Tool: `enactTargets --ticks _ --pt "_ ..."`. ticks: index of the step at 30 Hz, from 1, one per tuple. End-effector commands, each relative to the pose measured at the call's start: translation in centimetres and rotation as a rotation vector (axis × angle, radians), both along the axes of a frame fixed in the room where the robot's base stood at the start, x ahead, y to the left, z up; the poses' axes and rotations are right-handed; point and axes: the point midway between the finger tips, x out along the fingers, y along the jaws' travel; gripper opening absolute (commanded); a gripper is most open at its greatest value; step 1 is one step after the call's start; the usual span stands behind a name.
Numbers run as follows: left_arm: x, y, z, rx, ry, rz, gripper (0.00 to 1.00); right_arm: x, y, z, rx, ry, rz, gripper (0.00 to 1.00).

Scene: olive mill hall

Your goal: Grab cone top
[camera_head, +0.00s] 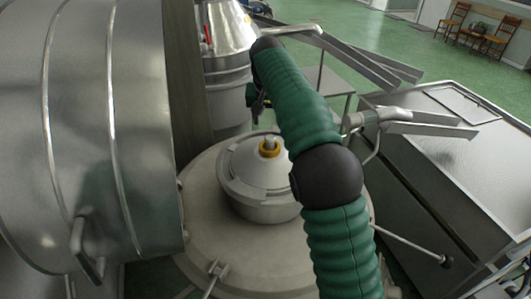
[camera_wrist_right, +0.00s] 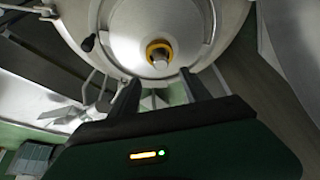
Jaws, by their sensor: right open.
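A shiny metal cone (camera_head: 253,167) forms the lid of a round vessel in the middle of the head view. Its top carries a yellow ring with a short metal knob (camera_head: 269,148). In the right wrist view the knob (camera_wrist_right: 160,55) and the cone (camera_wrist_right: 130,35) lie just beyond my fingertips, with the ring around the knob. My right gripper (camera_head: 257,108) is partly hidden behind its green-sleeved arm, above and behind the cone. In the wrist view its two dark fingers (camera_wrist_right: 160,78) are apart, with nothing between them. My left gripper is out of view.
A large metal drum (camera_head: 85,130) fills the left side. A second cone-topped vessel (camera_head: 228,65) stands behind. A metal-topped cabinet (camera_head: 460,150) and slanting chutes (camera_head: 370,60) are at right. A rod with a black knob (camera_head: 447,262) sticks out at lower right.

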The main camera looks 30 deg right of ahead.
Motion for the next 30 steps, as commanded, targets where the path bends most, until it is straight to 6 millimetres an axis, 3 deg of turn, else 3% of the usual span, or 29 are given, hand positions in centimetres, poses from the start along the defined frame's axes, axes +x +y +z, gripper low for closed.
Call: enactTargets --ticks 4,9,13,18,23,28,30 --pt "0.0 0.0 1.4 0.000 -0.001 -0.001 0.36 1.8 -1.0 -3.9 0.002 0.011 -0.001 0.55" --pt "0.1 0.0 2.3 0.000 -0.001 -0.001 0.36 3.0 -1.5 -6.9 0.000 0.009 0.001 0.55" --pt "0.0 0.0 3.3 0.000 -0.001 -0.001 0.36 3.3 -1.6 -7.7 -0.002 0.008 0.002 0.55" --pt "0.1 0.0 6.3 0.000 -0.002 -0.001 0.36 4.1 -2.2 -9.8 -0.001 0.007 0.002 0.55" --pt "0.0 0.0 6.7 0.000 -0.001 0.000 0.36 4.7 -2.9 -11.9 -0.001 0.003 0.002 0.55" --pt "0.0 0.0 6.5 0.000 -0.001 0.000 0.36 5.0 -2.9 -12.3 -0.001 0.002 0.002 0.55" --pt "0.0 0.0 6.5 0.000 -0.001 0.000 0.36 5.0 -3.0 -12.3 -0.001 0.003 0.002 0.49"
